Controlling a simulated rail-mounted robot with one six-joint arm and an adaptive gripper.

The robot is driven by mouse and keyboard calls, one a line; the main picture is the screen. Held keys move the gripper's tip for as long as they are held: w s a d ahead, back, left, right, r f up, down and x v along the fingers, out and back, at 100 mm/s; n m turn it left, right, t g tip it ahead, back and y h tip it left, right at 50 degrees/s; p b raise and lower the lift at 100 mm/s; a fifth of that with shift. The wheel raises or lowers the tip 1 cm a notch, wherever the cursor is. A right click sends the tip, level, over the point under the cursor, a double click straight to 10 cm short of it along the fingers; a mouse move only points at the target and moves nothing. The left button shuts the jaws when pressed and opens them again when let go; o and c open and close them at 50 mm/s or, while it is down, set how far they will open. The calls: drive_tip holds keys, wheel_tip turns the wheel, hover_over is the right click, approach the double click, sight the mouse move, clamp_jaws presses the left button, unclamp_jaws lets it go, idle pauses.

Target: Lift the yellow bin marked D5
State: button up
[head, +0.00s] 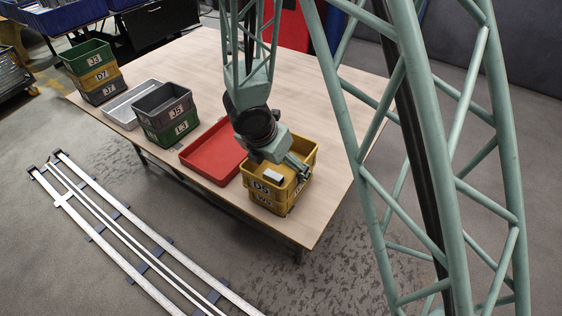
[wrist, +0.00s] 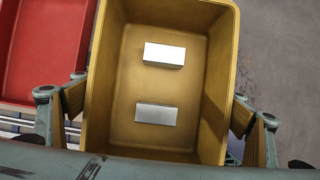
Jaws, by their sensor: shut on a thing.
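The yellow bin marked D5 (head: 273,191) sits on top of another yellow bin (head: 281,208) at the table's near right corner. In the wrist view the D5 bin (wrist: 104,100) lies between the two fingers, with two pale grey blocks (wrist: 164,54) (wrist: 156,114) on its floor. My gripper (head: 287,163) is over the bin in the head view. It is shut across the bin, one finger at each side wall, as the wrist view (wrist: 160,103) shows. Whether any gap separates the two bins is too small to tell.
A red tray (head: 208,158) lies just left of the yellow bins. Further left are a grey bin (head: 161,107) on a green one (head: 176,132), a pale metal tray (head: 122,112) and a stack topped by green bin J3 (head: 88,60). The table (head: 325,110) is bare behind.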

sight(276, 194)
drive_tip(key=s, duration=0.4)
drive_tip(key=s+b, duration=0.1)
drive_tip(key=s, duration=0.3)
drive_tip(key=s+a+r, duration=0.1)
drive_tip(key=s, duration=0.2)
drive_tip(key=shift+s+a+b, duration=0.1)
drive_tip(key=shift+s+b, duration=0.3)
